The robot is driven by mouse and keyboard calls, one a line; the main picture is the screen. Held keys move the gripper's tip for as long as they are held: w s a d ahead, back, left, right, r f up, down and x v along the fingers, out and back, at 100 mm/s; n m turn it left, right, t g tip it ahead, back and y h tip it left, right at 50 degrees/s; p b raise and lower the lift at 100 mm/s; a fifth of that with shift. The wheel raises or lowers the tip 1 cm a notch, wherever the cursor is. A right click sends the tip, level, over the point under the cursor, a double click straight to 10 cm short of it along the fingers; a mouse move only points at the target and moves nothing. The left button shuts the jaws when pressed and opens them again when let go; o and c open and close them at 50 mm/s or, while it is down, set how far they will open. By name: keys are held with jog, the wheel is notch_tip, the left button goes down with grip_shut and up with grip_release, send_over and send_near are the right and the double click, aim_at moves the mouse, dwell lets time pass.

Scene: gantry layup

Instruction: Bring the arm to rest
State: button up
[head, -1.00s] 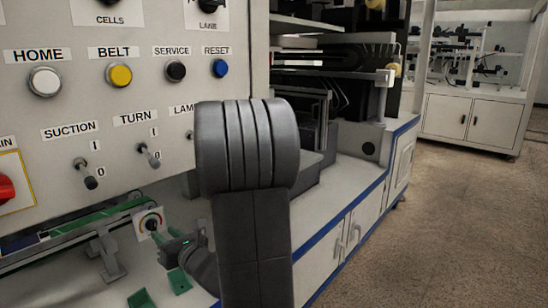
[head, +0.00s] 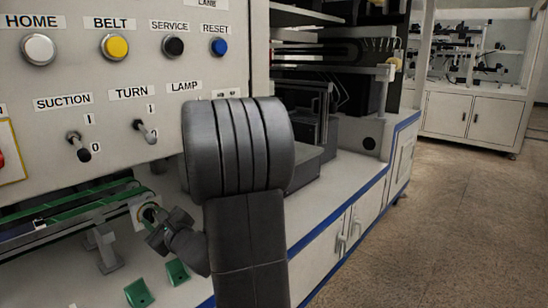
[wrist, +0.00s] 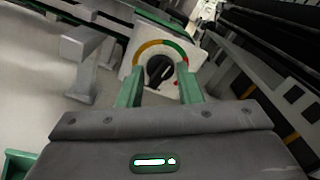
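My gripper (wrist: 160,88) has two green fingers that stand apart in the wrist view, with nothing held between them. Beyond the fingertips is a small white plate with a coloured arc and a black rotary knob (wrist: 160,70). The knob lies in line with the gap; whether the fingers touch it I cannot tell. In the head view my gripper (head: 152,218) is low at left, in front of the dial plate (head: 139,207), and partly covers it. My arm is bent, with its large grey joint in the middle of the view.
A control panel (head: 105,88) with buttons and toggle switches stands close above the gripper. Green belt rails (head: 75,212), a grey bracket (head: 104,250) and green blocks (head: 140,293) are near it. A dark rack (head: 345,90) stands behind the arm. Floor (head: 450,220) at right is clear.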

jog(key=n, duration=0.4)
jog(key=shift+s+n, duration=0.1)
jog(key=shift+n, duration=0.2)
jog(key=shift+f+n, duration=0.15)
jog(key=shift+n, duration=1.95)
